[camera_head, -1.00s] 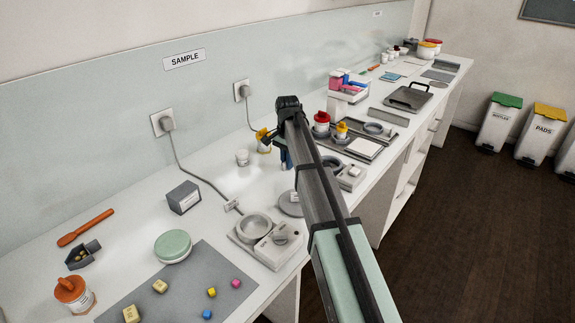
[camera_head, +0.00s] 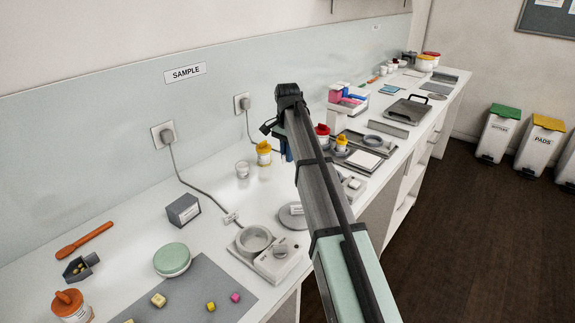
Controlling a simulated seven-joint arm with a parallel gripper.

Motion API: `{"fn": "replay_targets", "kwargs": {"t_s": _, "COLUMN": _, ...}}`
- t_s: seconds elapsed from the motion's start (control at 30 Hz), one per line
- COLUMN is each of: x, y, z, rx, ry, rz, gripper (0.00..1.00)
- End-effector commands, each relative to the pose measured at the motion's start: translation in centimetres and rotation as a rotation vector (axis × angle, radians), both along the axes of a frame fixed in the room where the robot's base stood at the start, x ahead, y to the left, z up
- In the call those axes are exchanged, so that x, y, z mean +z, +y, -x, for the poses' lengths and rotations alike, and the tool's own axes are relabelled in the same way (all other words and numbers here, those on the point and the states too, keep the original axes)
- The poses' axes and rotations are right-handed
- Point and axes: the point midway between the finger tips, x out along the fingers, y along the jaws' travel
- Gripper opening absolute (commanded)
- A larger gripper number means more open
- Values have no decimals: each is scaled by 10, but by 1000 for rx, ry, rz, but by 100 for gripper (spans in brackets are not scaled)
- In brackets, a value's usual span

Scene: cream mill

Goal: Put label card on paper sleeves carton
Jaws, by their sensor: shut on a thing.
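My gripper (camera_head: 268,128) is at the far end of my arm, above the counter near the back wall. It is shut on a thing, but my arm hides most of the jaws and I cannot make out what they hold. I cannot pick out the label card for sure. A small white tag (camera_head: 297,210) shows at a grey round plate (camera_head: 288,219), below and right of the gripper. No box is clearly readable as the paper sleeves carton. A grey box (camera_head: 182,210) with a white label stands to the lower left of the gripper.
A yellow-lidded jar (camera_head: 264,153) and a small clear cup (camera_head: 242,169) stand below the gripper. A white device (camera_head: 277,262) with a round dish is nearer. A cord (camera_head: 185,182) crosses the counter. Red-lidded and yellow-lidded jars, trays and a pink-and-blue stack (camera_head: 346,95) lie beyond my arm.

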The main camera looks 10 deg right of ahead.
Motion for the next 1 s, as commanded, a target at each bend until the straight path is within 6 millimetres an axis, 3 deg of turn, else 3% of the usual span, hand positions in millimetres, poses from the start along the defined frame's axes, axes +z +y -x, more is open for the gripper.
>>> {"fn": "replay_targets", "kwargs": {"t_s": 0.27, "x": 19, "y": 2, "z": 0, "rx": 2, "ry": 0, "rz": 0, "gripper": 0}}
{"fn": "replay_targets", "kwargs": {"t_s": 0.43, "x": 20, "y": 26, "z": 3, "rx": 33, "ry": 0, "rz": 0, "gripper": 0}}
{"fn": "replay_targets", "kwargs": {"t_s": 0.67, "x": 29, "y": 103, "z": 17, "rx": 132, "ry": 0, "rz": 0, "gripper": 0}}
{"fn": "replay_targets", "kwargs": {"t_s": 1.0, "x": 51, "y": 226, "z": 62, "rx": 296, "ry": 1, "rz": 1, "gripper": 0}}
